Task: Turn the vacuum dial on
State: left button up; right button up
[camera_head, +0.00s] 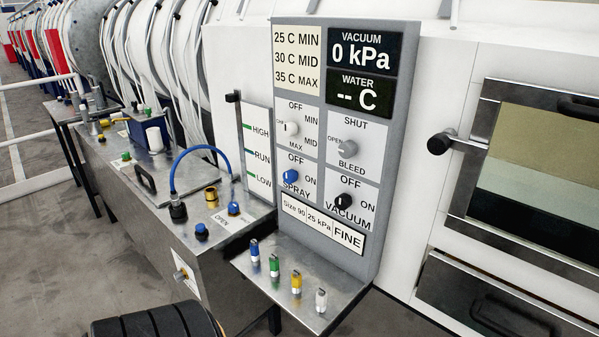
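The vacuum dial (343,201) is a small black knob at the lower right of the grey control panel (388,150). OFF is printed above it, ON to its right and VACUUM below it. Its pointer is too small to read surely. The vacuum display (361,53) at the panel's top right reads 0 kPa. The water display (358,92) below it shows dashes. Neither of my grippers is in view, and nothing covers the dial.
A blue spray dial (290,176), a white temperature dial (291,129) and a grey bleed dial (349,148) sit close by. A metal shelf (335,300) with several coloured pegs juts out below. A door handle (446,140) sticks out at right.

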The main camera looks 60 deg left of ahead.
aim_at(343, 201)
jog(key=u, duration=1.6)
